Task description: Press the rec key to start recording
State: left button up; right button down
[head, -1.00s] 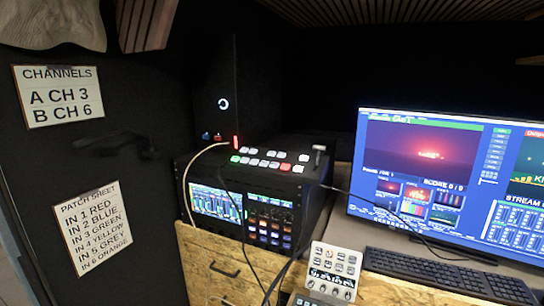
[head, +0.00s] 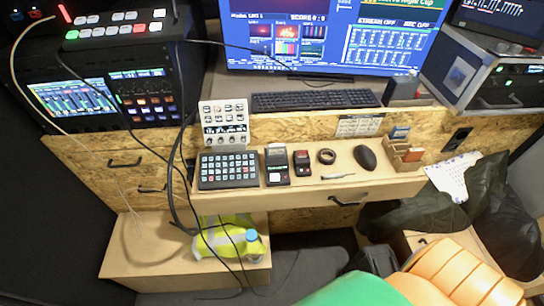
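No key can be read clearly as the rec key at this size. A dark keypad (head: 228,170) with rows of small keys lies at the left of the pull-out desk shelf. Right of it stand a small black device (head: 277,165) with a light label and a small black box (head: 303,162) with a red top. The video switcher (head: 115,30) at upper left has white, green and red keys. The monitor (head: 330,35) shows a panel that appears to read STREAM OFF and REC OFF. Neither of my grippers is in view.
A tilted white control panel (head: 225,122) stands behind the keypad, beside the keyboard (head: 315,99). A tape roll (head: 327,156), mouse (head: 365,157) and wooden holder (head: 403,154) share the shelf. Cables hang at its left. Green and orange padded shapes (head: 440,275) fill the lower right.

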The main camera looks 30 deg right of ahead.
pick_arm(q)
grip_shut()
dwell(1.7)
